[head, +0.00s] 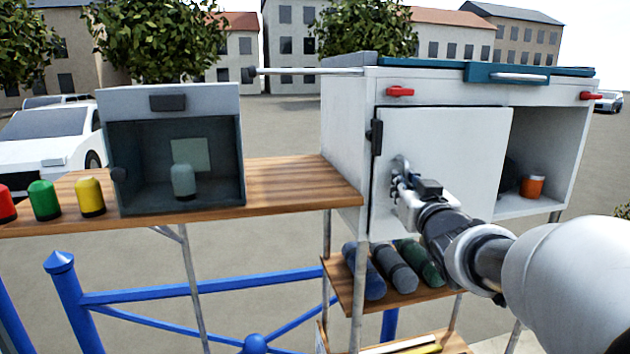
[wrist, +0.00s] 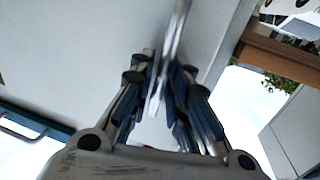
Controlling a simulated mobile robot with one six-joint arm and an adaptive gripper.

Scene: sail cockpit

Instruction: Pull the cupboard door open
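The white cupboard door (head: 450,150) fills the left front of the white cabinet and looks closed or nearly so. A black fitting (head: 376,137) sits at its left edge. My gripper (head: 402,183) is at the door's left part, over a grey metal handle (head: 399,164) that it partly hides. In the wrist view the silver handle bar (wrist: 176,42) runs between my gripper's fingers (wrist: 164,95). The fingers are close on both sides of it, and the pale door face (wrist: 80,50) lies behind.
An orange jar (head: 532,186) stands in the open bay on the right. Rolls (head: 395,268) lie on the shelf below. To the left, a wooden counter (head: 290,180) carries a grey open-fronted box (head: 170,205) and coloured bottles (head: 44,200). A blue railing (head: 200,288) runs in front.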

